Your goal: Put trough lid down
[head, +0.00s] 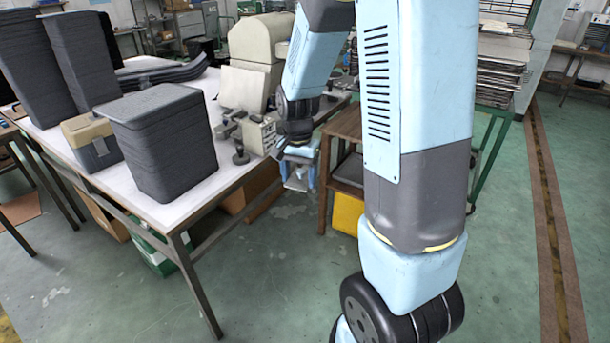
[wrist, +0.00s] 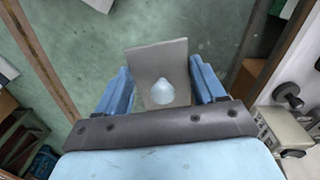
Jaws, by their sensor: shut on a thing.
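The lid (wrist: 150,58) is a flat grey-beige plate with a pale, pointed knob (wrist: 161,93). In the wrist view it lies between the blue fingers of my gripper (wrist: 160,68), which is shut on it. In the head view my gripper (head: 298,168) hangs beside the right edge of the white-topped table, over the gap before a wooden stand. The lid shows there only as a small grey piece (head: 297,184) at the fingers. Green floor shows behind the lid in the wrist view. I cannot make out a trough for certain in either view.
A beige machine with knobs (head: 258,133) stands near the edge of the white-topped table (head: 198,198). A tall dark grey block (head: 160,145) stands left of it. The wooden stand (head: 346,122) is close on the right. The floor in front (head: 270,280) is clear.

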